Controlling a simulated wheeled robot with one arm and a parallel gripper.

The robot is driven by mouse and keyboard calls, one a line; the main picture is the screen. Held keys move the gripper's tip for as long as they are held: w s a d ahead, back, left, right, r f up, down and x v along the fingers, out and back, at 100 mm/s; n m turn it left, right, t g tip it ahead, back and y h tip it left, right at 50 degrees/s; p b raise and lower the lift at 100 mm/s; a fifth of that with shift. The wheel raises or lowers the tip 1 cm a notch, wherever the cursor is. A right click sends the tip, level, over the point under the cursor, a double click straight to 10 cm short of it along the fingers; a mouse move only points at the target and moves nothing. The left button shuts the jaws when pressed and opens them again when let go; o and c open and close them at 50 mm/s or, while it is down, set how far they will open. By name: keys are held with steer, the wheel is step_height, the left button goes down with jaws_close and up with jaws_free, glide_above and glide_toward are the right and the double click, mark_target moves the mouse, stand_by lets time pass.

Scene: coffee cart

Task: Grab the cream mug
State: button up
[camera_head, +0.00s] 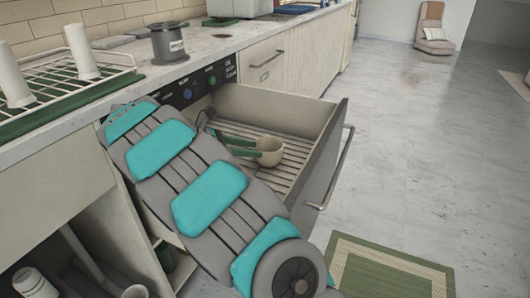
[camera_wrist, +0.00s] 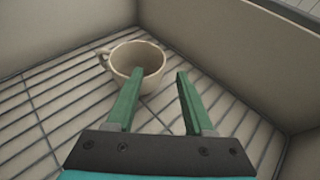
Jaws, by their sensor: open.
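The cream mug (camera_head: 269,152) stands upright on the slatted floor of an open drawer (camera_head: 318,128). In the wrist view the mug (camera_wrist: 122,61) is near the drawer's back corner, with its handle at the left. In the head view my gripper (camera_head: 255,147) reaches into the drawer beside the mug.
The drawer walls (camera_wrist: 220,45) stand close around the mug. A green mat (camera_head: 385,270) lies on the floor, which is clear at the right.

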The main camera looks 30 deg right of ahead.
mark_target(278, 153)
steer(key=x, duration=0.7)
steer(key=shift+d, duration=0.3)
jaws_close()
stand_by(1.2)
